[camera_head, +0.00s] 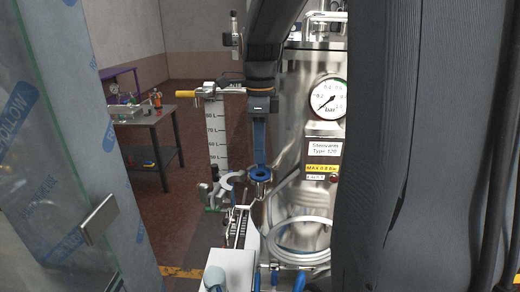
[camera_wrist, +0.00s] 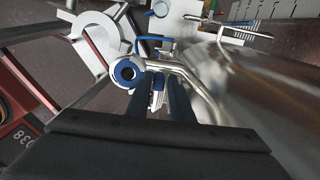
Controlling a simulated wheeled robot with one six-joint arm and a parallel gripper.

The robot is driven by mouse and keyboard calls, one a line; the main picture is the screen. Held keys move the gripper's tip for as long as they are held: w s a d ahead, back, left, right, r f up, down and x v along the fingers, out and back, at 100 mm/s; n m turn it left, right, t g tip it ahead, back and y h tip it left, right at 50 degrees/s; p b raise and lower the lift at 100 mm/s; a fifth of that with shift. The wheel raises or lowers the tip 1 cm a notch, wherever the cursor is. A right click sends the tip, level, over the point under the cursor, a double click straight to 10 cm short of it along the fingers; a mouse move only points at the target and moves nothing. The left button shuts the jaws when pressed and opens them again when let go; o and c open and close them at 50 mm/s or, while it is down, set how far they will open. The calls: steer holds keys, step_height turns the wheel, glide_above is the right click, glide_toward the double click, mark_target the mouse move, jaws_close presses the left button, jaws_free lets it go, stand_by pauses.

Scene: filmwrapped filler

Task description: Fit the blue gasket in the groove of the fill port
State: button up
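The blue gasket (camera_head: 253,174) is a ring at the top of the steel fill port (camera_head: 260,188), just below my fingertips. In the wrist view the gasket (camera_wrist: 116,75) surrounds a dark opening at the end of the bent steel pipe (camera_wrist: 190,78). My gripper (camera_head: 260,162) points down above the port, its blue fingers overlapping in the head view. In the wrist view my gripper (camera_wrist: 161,80) shows two blue fingers with a gap between them, and the gasket lies left of the tips. Whether the gasket sits fully in the groove cannot be told.
A steel vessel with a pressure gauge (camera_head: 328,97) stands close on the right. A scale board (camera_head: 216,135) stands to the left. A filmed glass panel (camera_head: 60,150) fills the left side. A workbench (camera_head: 150,130) stands farther back.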

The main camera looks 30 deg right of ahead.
steer(key=shift+o, duration=0.2)
steer(key=shift+s+a+f, duration=0.2)
steer(key=shift+s+f, duration=0.1)
steer(key=shift+f, duration=0.1)
steer(key=shift+r, duration=0.1)
steer(key=r, duration=0.2)
steer(key=r+b, duration=0.1)
steer(key=r, duration=0.2)
steer(key=r+b, duration=0.1)
steer(key=r, duration=0.2)
steer(key=shift+w+d+r, duration=0.2)
steer(key=shift+w, duration=0.1)
